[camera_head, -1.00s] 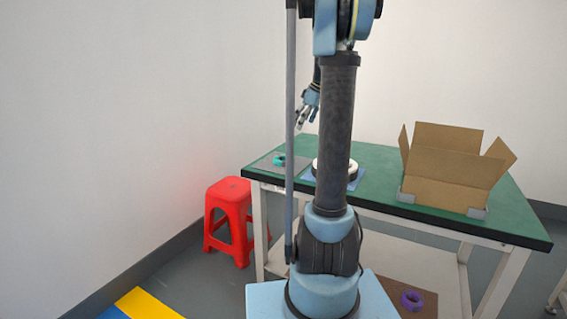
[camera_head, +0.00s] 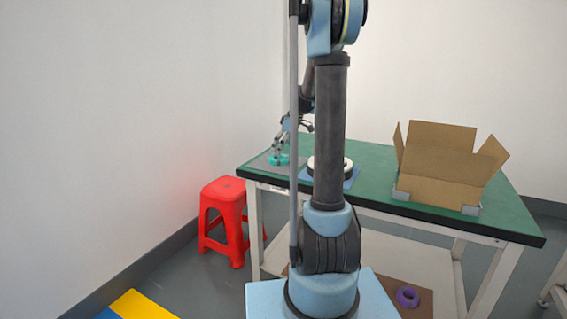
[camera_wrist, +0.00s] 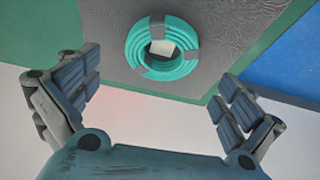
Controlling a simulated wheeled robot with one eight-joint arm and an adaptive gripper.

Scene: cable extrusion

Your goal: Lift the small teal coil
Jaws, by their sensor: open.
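The small teal coil (camera_head: 279,160) lies on a grey mat at the left end of the green table. In the wrist view the coil (camera_wrist: 162,48) is a ring of several turns with grey bands and a pale label at its centre.
A black and white coil on a blue mat (camera_head: 350,182) is partly behind my arm. An open cardboard box (camera_head: 437,175) stands on the right of the green table (camera_head: 385,205). A purple coil (camera_head: 407,297) lies on the lower shelf. A red stool (camera_head: 223,216) stands left.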

